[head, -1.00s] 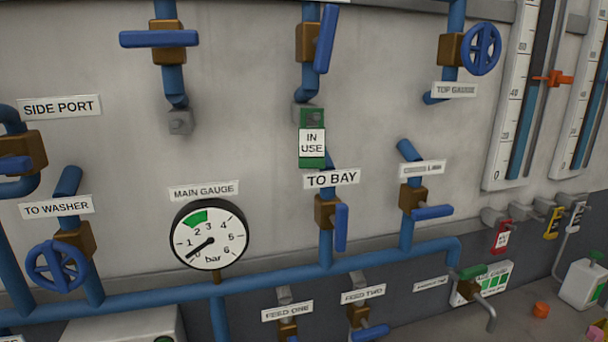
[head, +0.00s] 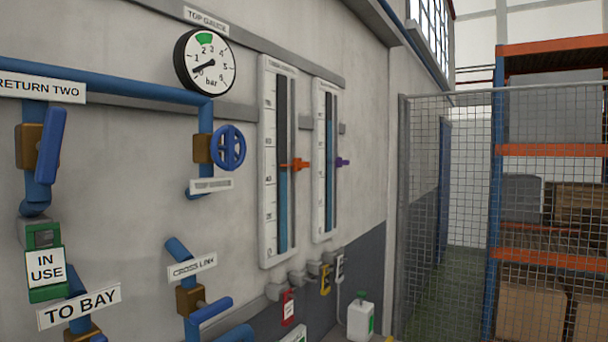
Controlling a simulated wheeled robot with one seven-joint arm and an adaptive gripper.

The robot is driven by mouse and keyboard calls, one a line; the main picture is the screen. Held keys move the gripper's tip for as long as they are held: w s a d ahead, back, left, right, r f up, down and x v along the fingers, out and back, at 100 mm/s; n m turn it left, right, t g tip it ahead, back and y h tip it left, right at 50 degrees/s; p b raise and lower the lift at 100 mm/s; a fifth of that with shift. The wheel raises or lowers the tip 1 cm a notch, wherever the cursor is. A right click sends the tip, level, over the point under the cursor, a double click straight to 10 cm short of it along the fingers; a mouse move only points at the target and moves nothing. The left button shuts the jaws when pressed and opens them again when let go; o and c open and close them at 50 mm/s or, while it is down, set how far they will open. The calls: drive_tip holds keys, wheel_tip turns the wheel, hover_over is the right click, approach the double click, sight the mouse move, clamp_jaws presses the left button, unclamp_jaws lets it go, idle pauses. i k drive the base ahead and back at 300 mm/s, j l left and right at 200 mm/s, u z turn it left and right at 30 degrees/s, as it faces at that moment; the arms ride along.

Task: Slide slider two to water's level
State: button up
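Two tall white level gauges hang on the wall at the middle of the view. The left gauge (head: 267,215) has an orange slider (head: 294,165) on a rod beside its tube. Its blue water column (head: 283,215) seems to end near the slider's height. The right gauge (head: 319,205) has a purple slider (head: 342,162) on its right side. Its blue water column (head: 329,190) seems to reach higher than the purple slider. I cannot read a label numbering the sliders. My gripper is not in view.
A blue handwheel valve (head: 229,148) and pipes are left of the gauges. Tagged fittings (head: 288,306) and a white jug (head: 360,318) sit below them. A wire mesh fence (head: 450,210) and a shelf rack (head: 550,150) stand to the right.

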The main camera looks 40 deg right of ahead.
sight(339, 162)
drive_tip(key=z, duration=1.1)
